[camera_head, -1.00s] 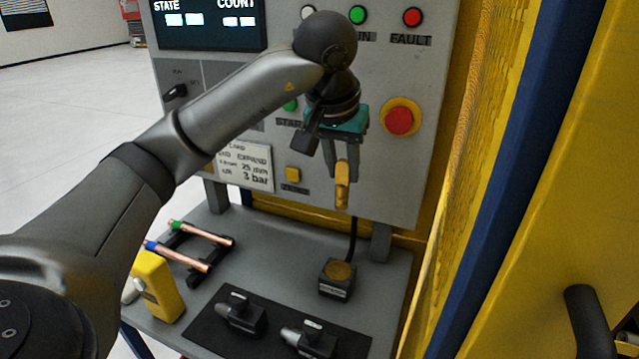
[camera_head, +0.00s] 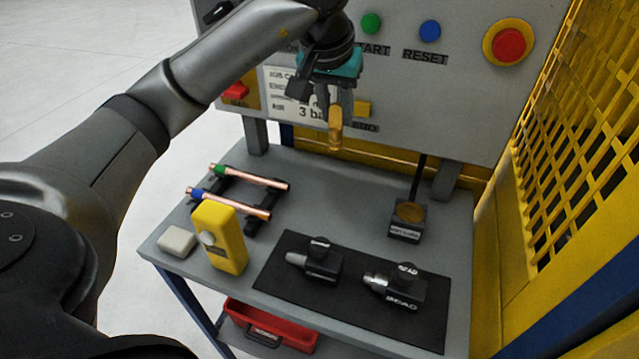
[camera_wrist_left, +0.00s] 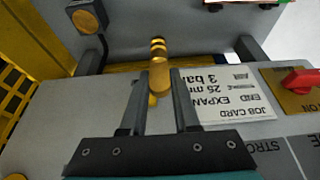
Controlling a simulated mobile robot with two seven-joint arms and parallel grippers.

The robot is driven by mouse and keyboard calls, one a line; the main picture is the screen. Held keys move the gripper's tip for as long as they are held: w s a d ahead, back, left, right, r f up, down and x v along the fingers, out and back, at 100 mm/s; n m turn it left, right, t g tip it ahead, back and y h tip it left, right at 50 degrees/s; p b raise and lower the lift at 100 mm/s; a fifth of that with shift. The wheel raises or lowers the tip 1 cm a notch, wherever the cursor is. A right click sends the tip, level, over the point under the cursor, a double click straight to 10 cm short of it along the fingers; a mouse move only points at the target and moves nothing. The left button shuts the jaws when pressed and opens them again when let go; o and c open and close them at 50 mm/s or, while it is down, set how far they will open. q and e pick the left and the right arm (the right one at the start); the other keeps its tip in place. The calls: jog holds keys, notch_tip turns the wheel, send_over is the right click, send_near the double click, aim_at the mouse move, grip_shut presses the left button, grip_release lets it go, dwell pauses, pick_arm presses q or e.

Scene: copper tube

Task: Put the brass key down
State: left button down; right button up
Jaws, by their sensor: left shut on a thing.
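The brass key (camera_head: 335,122) is a small gold piece that hangs upright from my left gripper (camera_head: 337,98). My left gripper is shut on it in front of the panel's lower edge, above the back of the grey table. In the left wrist view the key (camera_wrist_left: 160,72) sits between the two fingertips (camera_wrist_left: 160,84), its free end pointing away from the gripper. A black block with a round brass-coloured top (camera_head: 410,212) and a small label stands on the table at the right, with a cord behind it. My right gripper is not in view.
Two copper tubes (camera_head: 240,205) with coloured ends lie on a black rack at the left. A yellow device (camera_head: 219,235) and a whitish block (camera_head: 177,241) stand near the front left. Two black tools lie on a dark mat (camera_head: 420,335). Yellow mesh (camera_head: 570,150) borders the right side.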

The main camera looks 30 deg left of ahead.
aim_at(336, 129)
pick_arm(q)
notch_tip(336, 129, down, 5)
jog(key=shift+d+r, duration=0.15)
jog(key=shift+r, duration=0.05)
notch_tip(336, 129, down, 12)
jog(key=shift+r+b, duration=0.1)
jog(key=shift+b, duration=0.7)
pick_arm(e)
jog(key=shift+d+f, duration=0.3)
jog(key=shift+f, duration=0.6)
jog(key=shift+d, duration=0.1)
pick_arm(q)
jog(key=shift+f, duration=0.2)
jog(key=c, duration=0.6)
grip_release()
jog(key=shift+c, duration=0.2)
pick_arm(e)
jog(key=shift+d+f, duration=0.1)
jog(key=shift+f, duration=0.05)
